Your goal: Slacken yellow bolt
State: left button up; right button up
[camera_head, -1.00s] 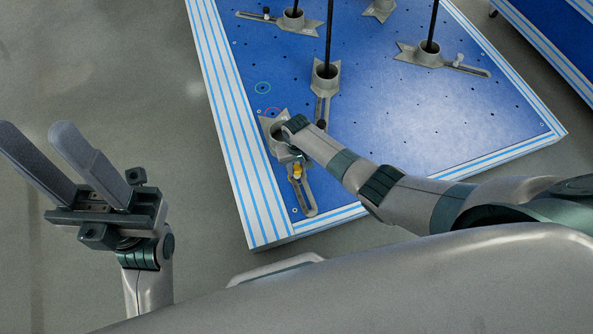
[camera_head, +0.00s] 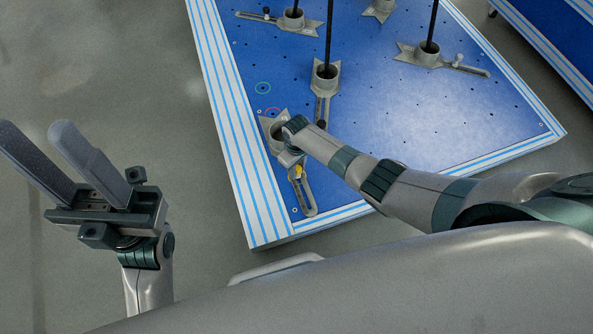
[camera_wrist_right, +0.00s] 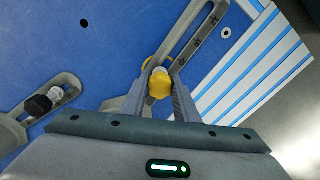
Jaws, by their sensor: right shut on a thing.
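The yellow bolt (camera_wrist_right: 160,83) sits in the slot of a grey slotted clamp arm (camera_head: 307,194) at the near left corner of the blue board. In the right wrist view my right gripper (camera_wrist_right: 159,84) is shut on the yellow bolt, one finger on each side of its head. In the head view the bolt (camera_head: 297,172) shows just below my right wrist, and the fingers are mostly hidden. My left gripper (camera_head: 40,145) is open and empty over the floor at left, away from the board.
The blue board (camera_head: 400,130) has a striped edge and small holes. Several grey pole bases, such as one with a black pole (camera_head: 325,78), stand on it. A black-headed bolt (camera_wrist_right: 40,105) is near my right gripper.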

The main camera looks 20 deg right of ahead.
jog(key=shift+w+n, duration=0.1)
jog(key=shift+n, duration=0.3)
jog(key=shift+n, duration=2)
jog(key=n, duration=0.4)
jog(key=o, duration=1.1)
jog(key=shift+c, duration=0.2)
